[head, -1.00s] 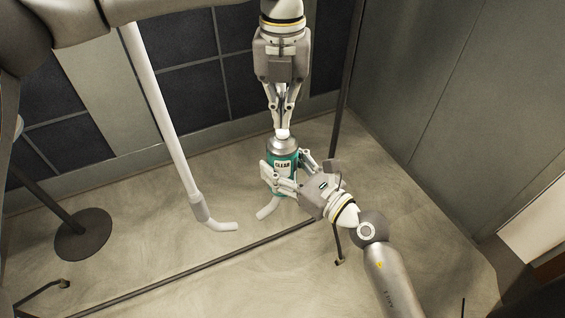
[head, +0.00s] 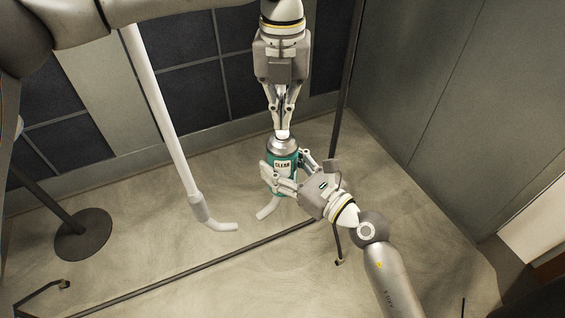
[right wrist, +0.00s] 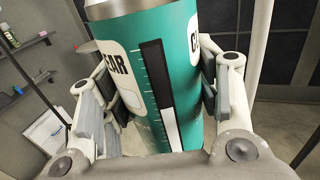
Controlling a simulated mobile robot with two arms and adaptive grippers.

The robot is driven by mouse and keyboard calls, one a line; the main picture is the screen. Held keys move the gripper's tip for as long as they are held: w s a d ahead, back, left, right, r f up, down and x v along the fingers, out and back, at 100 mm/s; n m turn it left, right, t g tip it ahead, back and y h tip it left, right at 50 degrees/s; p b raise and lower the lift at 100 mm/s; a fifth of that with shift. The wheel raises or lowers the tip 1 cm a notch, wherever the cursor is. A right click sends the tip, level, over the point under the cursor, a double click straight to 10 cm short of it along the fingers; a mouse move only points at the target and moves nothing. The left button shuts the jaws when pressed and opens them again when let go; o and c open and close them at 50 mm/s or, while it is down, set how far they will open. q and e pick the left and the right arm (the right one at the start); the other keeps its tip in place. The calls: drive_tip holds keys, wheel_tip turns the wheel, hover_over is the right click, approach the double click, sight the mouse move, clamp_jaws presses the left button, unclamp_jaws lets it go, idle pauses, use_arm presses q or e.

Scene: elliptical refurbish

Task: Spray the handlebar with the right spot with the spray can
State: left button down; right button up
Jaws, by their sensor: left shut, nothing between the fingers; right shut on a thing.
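The teal spray can (head: 282,160) with a silver top and a "CLEAR" label stands roughly upright in the head view. My right gripper (head: 281,180) is shut on its body from the lower right. The right wrist view shows the teal can (right wrist: 180,50) filling the middle between both fingers. My left gripper (head: 283,133) is shut and points straight down, its fingertips at the white nozzle on top of the can. A white handlebar (head: 215,221) on a pale tube is left of the can, its curved end apart from it. Another curved white handle end (head: 268,208) shows below the can, partly hidden.
A dark round stand base (head: 83,235) is on the floor at left. A dark rail (head: 190,270) crosses the floor, and a dark post rises behind my right gripper. A grey wall (head: 450,120) closes the right side.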

use_arm(q)
drive_tip(key=shift+f, duration=0.25)
idle(0.4)
drive_tip(key=shift+f, duration=1.2)
use_arm(e)
drive_tip(key=shift+r, duration=0.2)
use_arm(q)
drive_tip(key=shift+r, duration=2.55)
drive_tip(key=shift+r, duration=0.1)
drive_tip(key=shift+r, duration=0.3)
wheel_tip(320, 180, up, 11)
